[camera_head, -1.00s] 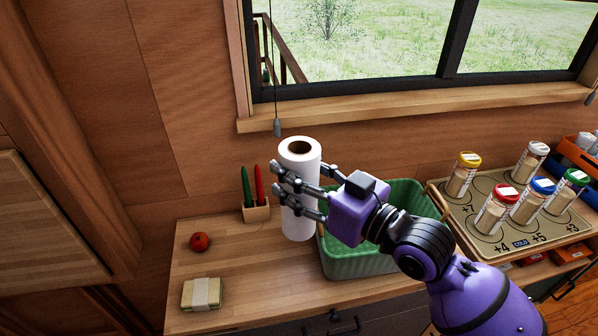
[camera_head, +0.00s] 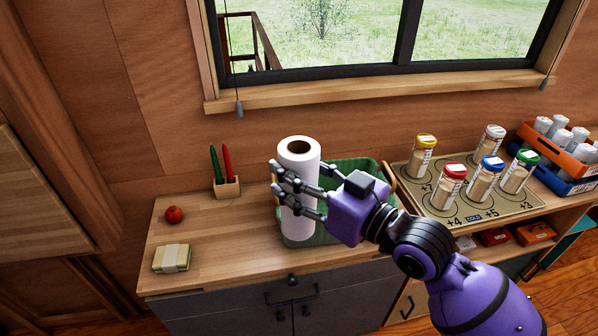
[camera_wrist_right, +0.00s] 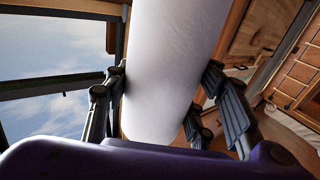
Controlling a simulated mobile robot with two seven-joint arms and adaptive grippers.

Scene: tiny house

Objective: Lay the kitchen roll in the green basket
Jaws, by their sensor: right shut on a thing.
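The white kitchen roll (camera_head: 299,222) stands upright in my right gripper (camera_head: 298,190), whose fingers are shut around its middle. The roll also fills the centre of the right wrist view (camera_wrist_right: 165,75), with fingers of the right gripper (camera_wrist_right: 160,100) on both sides. The green basket (camera_head: 352,170) is on the counter behind the roll and the gripper, which hide much of it. In the head view the roll overlaps the basket's left part; I cannot tell how high its lower end is above the basket. My left gripper is not in view.
A tomato (camera_head: 174,214), a wrapped sandwich-like block (camera_head: 171,258) and a pen holder (camera_head: 227,187) stand left on the counter (camera_head: 215,250). A tray (camera_head: 415,205) with several capped jars is to the right. The window sill (camera_head: 380,87) is behind.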

